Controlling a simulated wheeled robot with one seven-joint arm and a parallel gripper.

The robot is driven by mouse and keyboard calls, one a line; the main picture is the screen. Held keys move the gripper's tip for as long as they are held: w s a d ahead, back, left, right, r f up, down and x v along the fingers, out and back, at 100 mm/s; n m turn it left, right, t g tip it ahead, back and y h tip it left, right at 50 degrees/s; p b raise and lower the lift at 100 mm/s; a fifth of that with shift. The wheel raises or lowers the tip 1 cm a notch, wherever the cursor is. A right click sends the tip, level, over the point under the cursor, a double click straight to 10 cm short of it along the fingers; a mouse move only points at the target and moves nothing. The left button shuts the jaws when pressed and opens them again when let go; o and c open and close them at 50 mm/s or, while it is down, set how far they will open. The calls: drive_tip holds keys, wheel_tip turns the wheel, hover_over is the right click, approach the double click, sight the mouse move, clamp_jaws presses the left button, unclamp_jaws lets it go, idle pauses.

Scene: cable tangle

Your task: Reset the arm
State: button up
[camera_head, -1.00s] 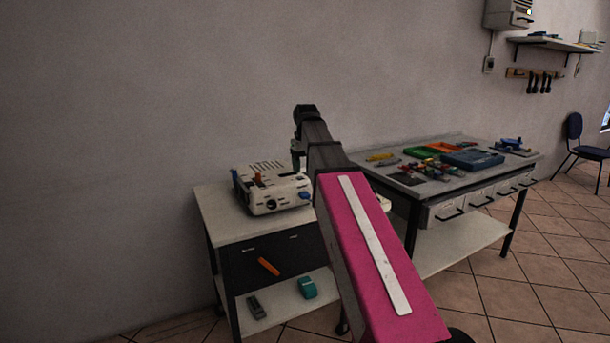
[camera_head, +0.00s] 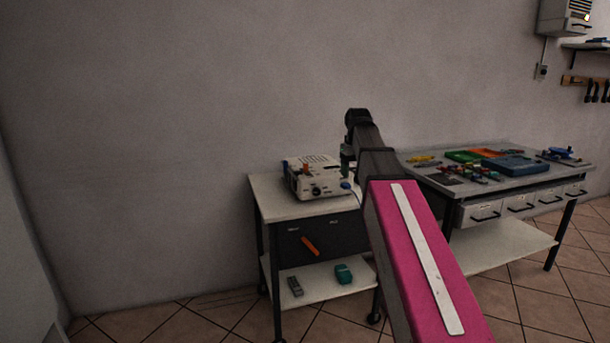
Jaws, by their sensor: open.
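My arm, with a pink link and a white strip, reaches forward from the bottom right. It bends down at its dark far joint. My gripper (camera_head: 347,168) hangs there, small and dark, beside the right end of a white boxy device (camera_head: 318,178) on the cart. Its fingers are too small to make out clearly, and I see nothing held in it. I cannot tell whether it touches the device.
The small cart (camera_head: 270,205) has a lower shelf with a grey handheld item (camera_head: 295,286) and a teal item (camera_head: 343,273). A workbench (camera_head: 545,178) with trays and tools stands at right. A pale surface (camera_head: 25,260) edges the left. Floor at front left is clear.

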drive_tip(key=s+f+n, duration=0.6)
drive_tip(key=f+n, duration=0.4)
drive_tip(key=f, duration=0.3)
drive_tip(key=s+d+f+n, duration=0.1)
drive_tip(key=s+f+n, duration=0.6)
drive_tip(key=f+n, duration=0.4)
drive_tip(key=s+d+f+n, duration=0.1)
drive_tip(key=s+f+n, duration=0.5)
drive_tip(key=f+n, duration=0.5)
wheel_tip(320, 180, down, 5)
drive_tip(key=shift+s+r, duration=0.15)
drive_tip(key=shift+s, duration=0.1)
drive_tip(key=shift+c, duration=0.5)
